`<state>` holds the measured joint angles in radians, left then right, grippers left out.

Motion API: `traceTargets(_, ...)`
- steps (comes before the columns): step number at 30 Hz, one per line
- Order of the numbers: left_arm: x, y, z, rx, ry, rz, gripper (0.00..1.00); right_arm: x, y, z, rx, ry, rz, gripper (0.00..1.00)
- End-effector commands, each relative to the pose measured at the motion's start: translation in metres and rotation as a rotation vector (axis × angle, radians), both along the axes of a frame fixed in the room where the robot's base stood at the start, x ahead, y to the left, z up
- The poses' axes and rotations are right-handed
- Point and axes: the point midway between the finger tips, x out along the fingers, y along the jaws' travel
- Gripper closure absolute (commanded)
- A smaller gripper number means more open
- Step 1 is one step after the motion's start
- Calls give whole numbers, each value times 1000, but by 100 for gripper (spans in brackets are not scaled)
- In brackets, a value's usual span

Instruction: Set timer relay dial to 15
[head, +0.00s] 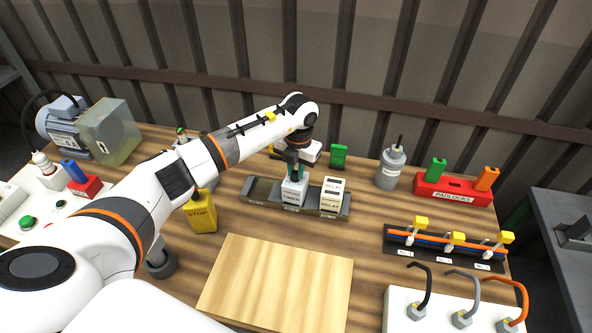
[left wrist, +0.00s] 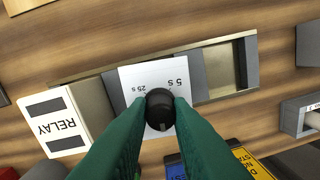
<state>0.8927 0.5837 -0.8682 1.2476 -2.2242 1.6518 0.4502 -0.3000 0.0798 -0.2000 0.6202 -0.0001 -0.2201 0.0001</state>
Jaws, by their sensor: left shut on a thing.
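The timer relay (head: 294,191) is a white block seated in a grey rail tray (head: 262,190) near the middle of the table in the head view. In the left wrist view its white face (left wrist: 139,78) shows "5 s" and "25 s" markings. My left gripper (head: 295,170) is above the timer, its green fingers (left wrist: 160,118) shut on the black round dial (left wrist: 159,100). The fingers and dial cover part of the face, so I cannot tell the dial's setting. My right gripper is not in view.
A white relay (head: 331,194) stands right beside the timer in the head view. A bare wooden board (head: 275,283) lies in front of the tray.

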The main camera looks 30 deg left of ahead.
Motion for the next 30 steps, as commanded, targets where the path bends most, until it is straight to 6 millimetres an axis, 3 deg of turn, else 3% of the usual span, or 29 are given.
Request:
traceTargets(1,0,0,0,0,0,1,100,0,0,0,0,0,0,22)
traceTargets(2,0,0,0,0,1,1,80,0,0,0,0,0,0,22)
traceTargets(6,0,0,0,0,1,1,59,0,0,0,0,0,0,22)
traceTargets(17,1,0,6,-1,-2,1,59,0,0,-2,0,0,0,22)
traceTargets(30,1,-4,89,0,-5,1,59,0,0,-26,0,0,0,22)
